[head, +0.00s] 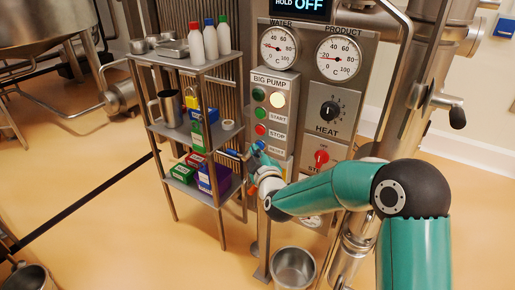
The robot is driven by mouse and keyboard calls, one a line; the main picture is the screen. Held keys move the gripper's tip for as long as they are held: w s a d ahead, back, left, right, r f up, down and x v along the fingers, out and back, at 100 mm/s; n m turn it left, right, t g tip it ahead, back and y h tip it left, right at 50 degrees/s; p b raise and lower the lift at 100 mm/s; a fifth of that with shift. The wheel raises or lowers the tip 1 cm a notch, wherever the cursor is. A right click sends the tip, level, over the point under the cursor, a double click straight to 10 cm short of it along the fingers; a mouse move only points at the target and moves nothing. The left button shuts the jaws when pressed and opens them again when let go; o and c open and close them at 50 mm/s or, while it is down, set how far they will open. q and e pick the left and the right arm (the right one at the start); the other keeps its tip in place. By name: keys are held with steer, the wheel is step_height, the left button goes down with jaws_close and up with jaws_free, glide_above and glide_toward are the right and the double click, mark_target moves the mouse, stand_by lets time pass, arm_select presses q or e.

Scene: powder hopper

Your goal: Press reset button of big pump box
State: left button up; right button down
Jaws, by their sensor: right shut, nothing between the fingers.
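The big pump box (281,110) is a grey panel on the column at the centre. It bears a green lamp, a pale lit lamp (277,100), a green START button (260,112), a red STOP button (260,130) and a blue reset button (259,145) at the bottom. My right gripper (256,156) is shut and empty, just below and close to the blue button. I cannot tell whether its tips touch it. My right arm comes in from the lower right. My left gripper is not in view.
A metal shelf (188,66) with bottles, a jug and boxes stands left of the panel. Right of the box is a panel with gauges and a HEAT knob (329,111). A steel bucket (293,268) is on the floor below. Open floor lies at the left.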

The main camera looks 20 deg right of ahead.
steer(key=shift+w+d, duration=0.15)
steer(key=shift+d, duration=0.05)
steer(key=shift+a, duration=0.1)
stand_by(0.5)
steer(key=shift+s+a+b, duration=0.4)
steer(key=shift+s+a, duration=0.1)
steer(key=shift+a, duration=0.05)
steer(key=s+a, duration=0.1)
steer(key=a, duration=0.1)
steer(key=s+a, duration=0.2)
steer(key=shift+b, duration=0.4)
stand_by(0.7)
